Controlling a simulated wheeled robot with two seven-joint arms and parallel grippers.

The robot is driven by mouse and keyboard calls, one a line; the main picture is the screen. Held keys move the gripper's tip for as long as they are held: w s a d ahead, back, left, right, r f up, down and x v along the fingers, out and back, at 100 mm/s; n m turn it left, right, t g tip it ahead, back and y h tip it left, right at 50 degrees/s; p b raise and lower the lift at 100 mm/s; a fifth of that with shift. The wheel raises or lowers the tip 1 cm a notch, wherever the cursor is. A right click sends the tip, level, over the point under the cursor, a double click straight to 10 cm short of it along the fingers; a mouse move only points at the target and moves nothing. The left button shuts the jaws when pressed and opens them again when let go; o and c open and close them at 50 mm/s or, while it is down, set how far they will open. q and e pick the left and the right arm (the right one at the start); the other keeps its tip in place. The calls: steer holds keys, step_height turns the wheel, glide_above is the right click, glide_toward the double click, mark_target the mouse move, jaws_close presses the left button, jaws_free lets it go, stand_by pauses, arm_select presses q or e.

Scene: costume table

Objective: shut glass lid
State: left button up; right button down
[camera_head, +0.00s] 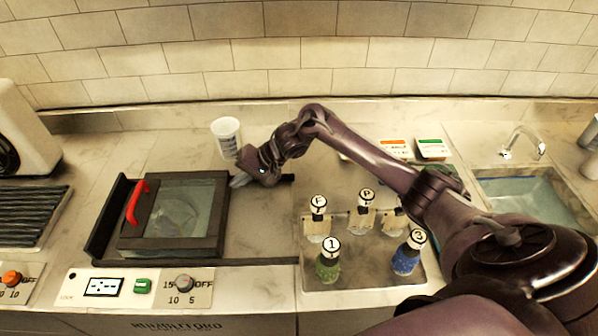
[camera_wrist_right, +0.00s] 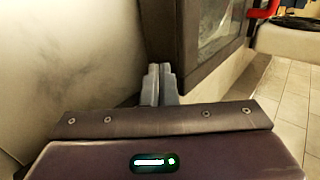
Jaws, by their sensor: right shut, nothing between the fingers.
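The glass lid (camera_head: 210,185) is a dark frame around a clear pane, on the left of the counter in the head view. A red handle (camera_head: 137,202) stands on its left side. Through the pane a pale round shape shows faintly. My right gripper (camera_head: 240,181) is shut and empty, low at the lid's right back corner. In the right wrist view its fingertips (camera_wrist_right: 160,84) are together, close beside the dark lid frame (camera_wrist_right: 206,45); I cannot tell if they touch. The red handle (camera_wrist_right: 262,10) shows beyond the pane. My left gripper is out of view.
A white cup (camera_head: 227,137) stands behind my right gripper. Bottles with round labelled tops, such as the green one (camera_head: 328,262), stand in a tray to the right, below my right arm. A control panel (camera_head: 140,287) lies in front. A sink (camera_head: 535,195) is at right.

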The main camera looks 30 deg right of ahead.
mark_target(215, 180)
steer(key=w+a, duration=0.1)
steer(key=a, duration=0.1)
steer(key=w+a, duration=0.2)
steer(key=a, duration=0.1)
steer(key=shift+w+a, duration=0.2)
steer(key=shift+a, duration=0.1)
steer(key=shift+r, duration=0.1)
